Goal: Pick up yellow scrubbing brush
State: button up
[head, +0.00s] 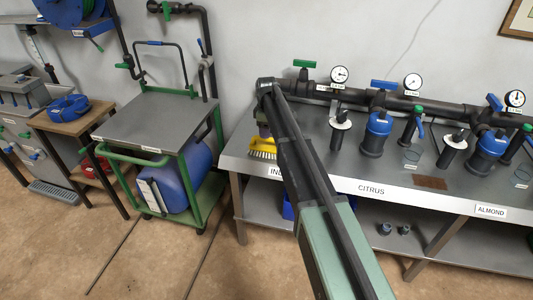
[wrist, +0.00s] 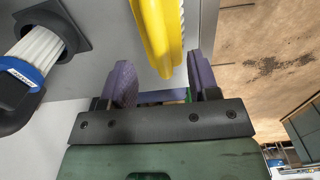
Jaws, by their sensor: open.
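The yellow scrubbing brush (head: 262,144) lies at the left end of the grey bench, partly hidden by my arm in the head view. Its white bristles show below its yellow body there. In the wrist view the yellow brush (wrist: 152,32) reaches down from the top edge, with bristles along its right side. My gripper (wrist: 160,65) is open, with one purple finger on each side of the brush's near end in the picture. I see a gap on the left; I cannot tell whether the right finger touches. In the head view my gripper is mostly hidden behind my arm.
A white pleated filter with a blue band (wrist: 28,62) stands left of my gripper in the wrist view. A dark pipe manifold (head: 420,104) with gauges and valves runs along the bench (head: 345,180). A green cart (head: 150,128) stands left, across a floor gap.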

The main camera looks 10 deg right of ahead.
notch_tip(320, 180, down, 6)
jog(key=b, duration=0.5)
jog(key=shift+r, duration=0.5)
grip_shut()
jog(key=shift+r, duration=0.1)
notch_tip(320, 180, up, 20)
jog(key=p, duration=2)
